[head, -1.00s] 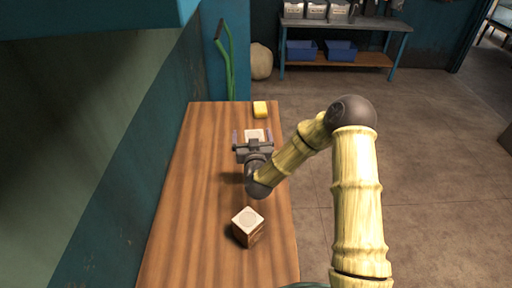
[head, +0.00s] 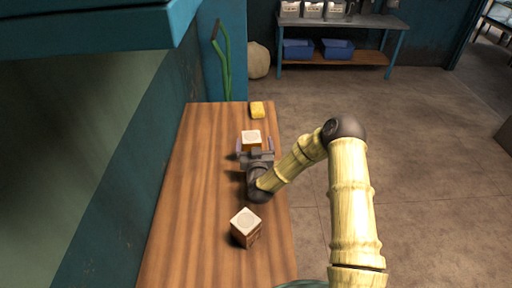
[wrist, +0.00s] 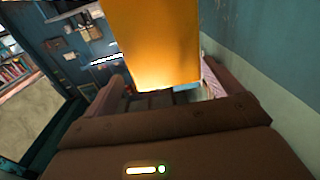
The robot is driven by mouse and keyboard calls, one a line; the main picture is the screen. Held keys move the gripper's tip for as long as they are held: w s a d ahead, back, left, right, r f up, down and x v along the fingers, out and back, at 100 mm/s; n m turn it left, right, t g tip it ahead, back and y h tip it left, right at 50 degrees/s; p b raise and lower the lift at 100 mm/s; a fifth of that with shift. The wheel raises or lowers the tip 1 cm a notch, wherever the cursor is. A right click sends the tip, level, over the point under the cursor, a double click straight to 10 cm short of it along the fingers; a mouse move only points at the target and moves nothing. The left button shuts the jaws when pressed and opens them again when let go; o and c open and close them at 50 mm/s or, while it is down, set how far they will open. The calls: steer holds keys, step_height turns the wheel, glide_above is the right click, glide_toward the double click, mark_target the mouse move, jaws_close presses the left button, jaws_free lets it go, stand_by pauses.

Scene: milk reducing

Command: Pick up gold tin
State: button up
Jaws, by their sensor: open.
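The gold tin (head: 251,146) has a pale square top and stands upright near the far end of the wooden table. In the wrist view the gold tin (wrist: 158,45) is a large plain gold block in front of my gripper. My gripper (head: 255,147) is open at the tin's near side, one finger to each side of it in the head view. In the wrist view the fingers of my gripper (wrist: 163,88) spread left and right of the tin's lower end. I cannot tell whether they touch it. The tin's lower near side is hidden in the head view.
A brown box with a pale top (head: 246,227) stands nearer on the wooden table (head: 190,215). A small yellow block (head: 257,110) lies at the far end. A teal wall runs along the left. The table's left strip is clear, and open floor lies right.

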mark_target(251, 131)
steer(key=w, duration=0.1)
steer(key=w+a, duration=0.1)
steer(key=w+p, duration=0.1)
steer(key=shift+w+a+r, duration=0.1)
steer(key=shift+w+a, duration=0.2)
steer(key=shift+w, duration=0.1)
steer(key=shift+w+d, duration=0.1)
steer(key=shift+w, duration=0.55)
steer(key=shift+d, duration=0.1)
steer(key=shift+w, duration=0.15)
